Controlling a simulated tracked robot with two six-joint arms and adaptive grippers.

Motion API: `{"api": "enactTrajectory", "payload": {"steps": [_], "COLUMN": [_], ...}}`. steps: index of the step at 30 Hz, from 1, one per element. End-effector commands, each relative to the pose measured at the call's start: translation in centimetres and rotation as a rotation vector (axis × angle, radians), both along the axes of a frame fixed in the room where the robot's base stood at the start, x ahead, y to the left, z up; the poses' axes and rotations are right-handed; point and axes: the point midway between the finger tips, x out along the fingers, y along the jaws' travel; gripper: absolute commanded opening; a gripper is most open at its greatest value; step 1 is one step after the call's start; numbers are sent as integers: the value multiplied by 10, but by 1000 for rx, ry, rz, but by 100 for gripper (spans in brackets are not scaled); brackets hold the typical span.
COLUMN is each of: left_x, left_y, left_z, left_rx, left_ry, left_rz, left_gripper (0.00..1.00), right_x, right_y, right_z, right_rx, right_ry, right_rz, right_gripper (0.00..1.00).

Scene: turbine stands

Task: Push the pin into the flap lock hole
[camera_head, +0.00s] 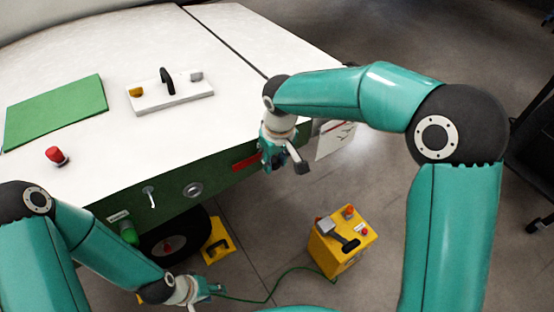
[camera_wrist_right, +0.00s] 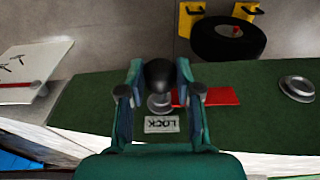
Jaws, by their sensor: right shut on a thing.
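The pin has a black round knob (camera_wrist_right: 159,73) on a silver collar (camera_wrist_right: 160,103), seen in the right wrist view above a LOCK label (camera_wrist_right: 161,124) on the green side panel. My right gripper (camera_wrist_right: 159,68) has one finger on each side of the knob and is shut on it. The hole behind the collar is hidden. In the head view my right gripper (camera_head: 284,160) is at the green side of the stand, near its right corner. My left gripper (camera_head: 212,288) is low at the bottom, away from the pin; its fingers are too small to read.
A red strip (camera_wrist_right: 222,97) lies right beside the pin on the panel. A round silver fitting (camera_wrist_right: 297,88) sits further along. A yellow box (camera_head: 342,240) with a green cable stands on the floor, and a yellow chock (camera_head: 217,240) is by the wheel.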

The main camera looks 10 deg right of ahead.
Motion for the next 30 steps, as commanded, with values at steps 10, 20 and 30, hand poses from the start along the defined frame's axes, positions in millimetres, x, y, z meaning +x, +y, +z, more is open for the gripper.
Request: {"api": "enactTrajectory", "payload": {"steps": [10,20,30], "left_x": [0,0,0], "left_y": [0,0,0], "left_z": [0,0,3], "left_rx": [0,0,0], "left_ry": [0,0,0], "left_rz": [0,0,0], "left_gripper": [40,40,40], "right_x": [6,4,3], "right_y": [2,1,1], "right_z": [3,2,6], "right_rx": [9,7,7], "right_ry": [-22,-17,-16], "right_rz": [0,0,0], "right_gripper": [63,71,71]}}
